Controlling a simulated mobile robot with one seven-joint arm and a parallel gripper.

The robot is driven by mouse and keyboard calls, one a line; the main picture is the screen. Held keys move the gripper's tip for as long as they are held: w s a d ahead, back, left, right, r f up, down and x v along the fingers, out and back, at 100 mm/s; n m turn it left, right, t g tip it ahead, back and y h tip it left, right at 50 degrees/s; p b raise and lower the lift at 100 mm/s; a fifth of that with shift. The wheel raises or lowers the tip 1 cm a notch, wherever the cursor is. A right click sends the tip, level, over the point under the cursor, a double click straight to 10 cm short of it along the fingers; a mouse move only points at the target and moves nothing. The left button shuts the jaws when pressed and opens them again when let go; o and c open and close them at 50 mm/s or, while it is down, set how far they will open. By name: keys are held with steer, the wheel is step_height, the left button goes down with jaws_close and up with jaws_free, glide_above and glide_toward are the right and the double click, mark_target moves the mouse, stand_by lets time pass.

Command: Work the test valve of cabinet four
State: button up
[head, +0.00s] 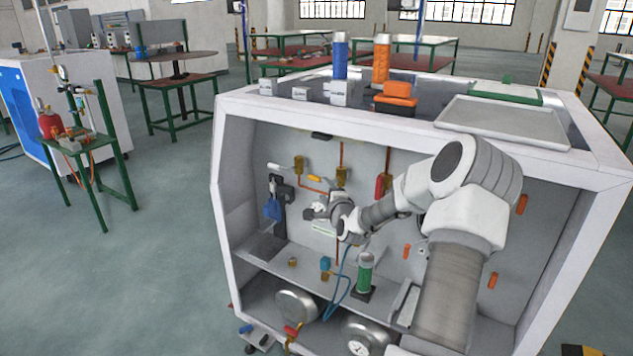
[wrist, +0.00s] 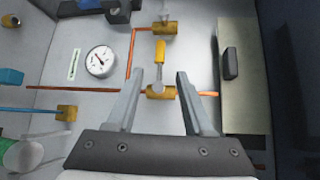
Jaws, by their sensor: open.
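The white open-fronted cabinet (head: 222,150) holds brass valves on copper pipes; no cabinet number is readable. My gripper (head: 316,211) is inside it, in front of the back panel. In the wrist view my gripper (wrist: 159,73) is open, and its fingers point toward a brass valve (wrist: 160,92) with a yellow lever (wrist: 160,51). Valve and lever appear between the fingers without visible contact; the depth gap is unclear. A second brass valve (wrist: 164,27) is just beyond. I cannot tell by label which is the test valve. In the head view a yellow lever (head: 314,179) shows above my gripper.
A round gauge (wrist: 100,61) is left of the fingers, and a pale panel with a black handle (wrist: 231,64) is to the right. A green cylinder (head: 366,272) and a blue hose (head: 338,292) are below my arm. The cabinet walls enclose the arm.

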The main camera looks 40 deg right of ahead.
mark_target(318, 180)
steer(key=b+x, duration=0.1)
steer(key=x, duration=1)
steer(key=shift+s, duration=0.1)
jaws_close()
stand_by(1.2)
